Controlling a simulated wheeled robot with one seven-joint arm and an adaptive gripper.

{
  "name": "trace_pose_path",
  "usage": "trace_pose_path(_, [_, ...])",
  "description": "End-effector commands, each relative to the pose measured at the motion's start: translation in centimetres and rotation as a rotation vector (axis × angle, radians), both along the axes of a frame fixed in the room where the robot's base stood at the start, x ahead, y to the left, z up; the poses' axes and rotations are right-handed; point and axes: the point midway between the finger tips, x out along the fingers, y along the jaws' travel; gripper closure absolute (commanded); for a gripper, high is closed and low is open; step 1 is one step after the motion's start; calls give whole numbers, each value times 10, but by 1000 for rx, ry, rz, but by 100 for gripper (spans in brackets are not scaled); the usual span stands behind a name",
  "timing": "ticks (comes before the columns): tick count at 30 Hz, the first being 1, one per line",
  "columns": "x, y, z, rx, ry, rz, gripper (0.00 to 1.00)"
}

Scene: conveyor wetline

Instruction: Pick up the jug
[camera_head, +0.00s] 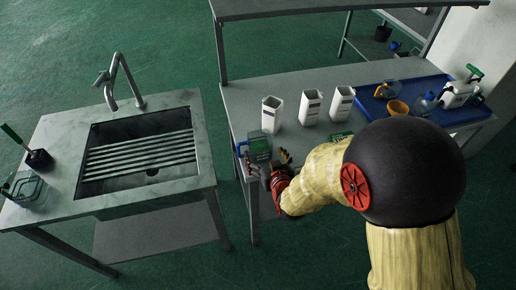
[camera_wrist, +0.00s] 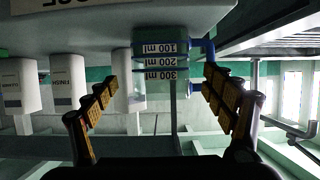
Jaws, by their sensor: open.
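The jug (camera_head: 259,146) is a clear, grey-green measuring jug with a blue handle on its left side. It stands upright at the left end of the grey table (camera_head: 240,98). In the upside-down wrist view, the jug (camera_wrist: 160,62) shows dark ml marks, with its blue handle on the right. My gripper (camera_head: 278,168) is at the near side of the jug and partly covers it. In the wrist view my gripper (camera_wrist: 160,88) is open, with one finger on each side of the jug. The right finger is close to the handle; contact cannot be told.
Three white containers (camera_head: 311,106) stand behind and right of the jug. A blue tray (camera_head: 372,100) with several vessels and a spray bottle (camera_head: 460,90) lies farther right. A sink counter (camera_head: 60,140) stands left across a gap. A shelf (camera_head: 300,8) spans the back.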

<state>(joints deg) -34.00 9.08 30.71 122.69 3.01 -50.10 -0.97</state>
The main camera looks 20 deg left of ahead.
Motion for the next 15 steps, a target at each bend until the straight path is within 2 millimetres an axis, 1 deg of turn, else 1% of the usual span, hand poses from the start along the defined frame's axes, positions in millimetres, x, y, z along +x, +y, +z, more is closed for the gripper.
trace_pose_path(5, [15, 9, -9, 0, 0, 0, 17])
trace_pose_path(9, [31, 19, -18, -1, 1, 0, 17])
trace_pose_path(15, [45, 28, -23, -1, 1, 0, 17])
